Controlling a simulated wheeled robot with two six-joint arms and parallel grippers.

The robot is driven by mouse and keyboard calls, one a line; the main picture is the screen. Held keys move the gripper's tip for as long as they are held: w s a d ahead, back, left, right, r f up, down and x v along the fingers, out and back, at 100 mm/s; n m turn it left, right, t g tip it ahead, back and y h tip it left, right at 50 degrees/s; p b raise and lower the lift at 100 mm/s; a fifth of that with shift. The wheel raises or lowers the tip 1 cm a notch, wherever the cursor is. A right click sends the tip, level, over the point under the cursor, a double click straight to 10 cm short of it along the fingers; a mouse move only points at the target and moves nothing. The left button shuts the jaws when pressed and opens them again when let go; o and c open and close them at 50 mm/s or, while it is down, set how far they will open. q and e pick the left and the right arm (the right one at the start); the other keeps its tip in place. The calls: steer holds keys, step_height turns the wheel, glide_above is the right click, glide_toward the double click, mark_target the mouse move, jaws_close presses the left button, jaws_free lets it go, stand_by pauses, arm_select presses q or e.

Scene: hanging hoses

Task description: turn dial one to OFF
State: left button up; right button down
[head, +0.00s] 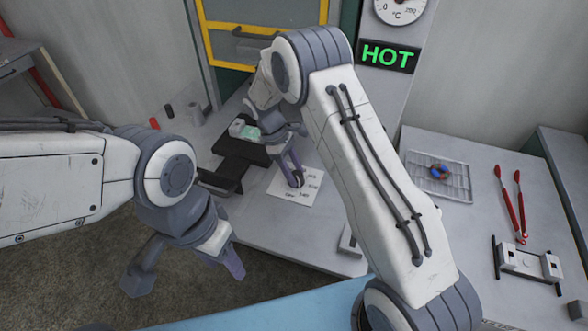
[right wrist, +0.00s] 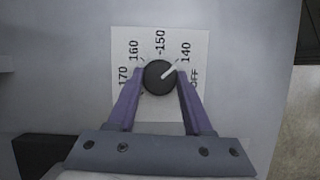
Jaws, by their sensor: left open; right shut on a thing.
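A round dark dial (right wrist: 157,88) with a pale pointer line sits on a white label card (right wrist: 199,45) marked 170, 160, 150, 140 and OFF. The pointer aims up and right, at about the 140 mark. OFF is at the right of the dial, partly hidden by a finger. My right gripper (right wrist: 160,75) has its purple fingers on both sides of the dial, shut on it. In the head view the card (head: 310,190) lies under my right gripper (head: 294,178). My left gripper (head: 186,268) is open and empty, low over the floor left of the counter.
A lit HOT sign (head: 387,55) and a °C gauge (head: 400,6) are at the back. A black device (head: 240,150) lies left of the card. To the right are a wire rack (head: 455,180), red tongs (head: 508,205) and a bracket (head: 527,265).

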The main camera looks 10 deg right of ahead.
steer(key=m, duration=0.2)
steer(key=m+y, duration=0.1)
steer(key=shift+w+m+g+p, duration=0.25)
steer(key=shift+m+g+p, duration=0.05)
steer(key=shift+m+g, duration=0.1)
steer(key=shift+w+d+r+m+g+y, duration=0.15)
steer(key=shift+m+y, duration=0.25)
steer(key=shift+m, duration=0.7)
steer(key=shift+s+a+f+m+g+y, duration=0.1)
steer(key=shift+m+g+y, duration=0.25)
steer(key=shift+m, duration=0.75)
steer(key=shift+c, duration=1.5)
jaws_free()
steer(key=shift+d, duration=0.1)
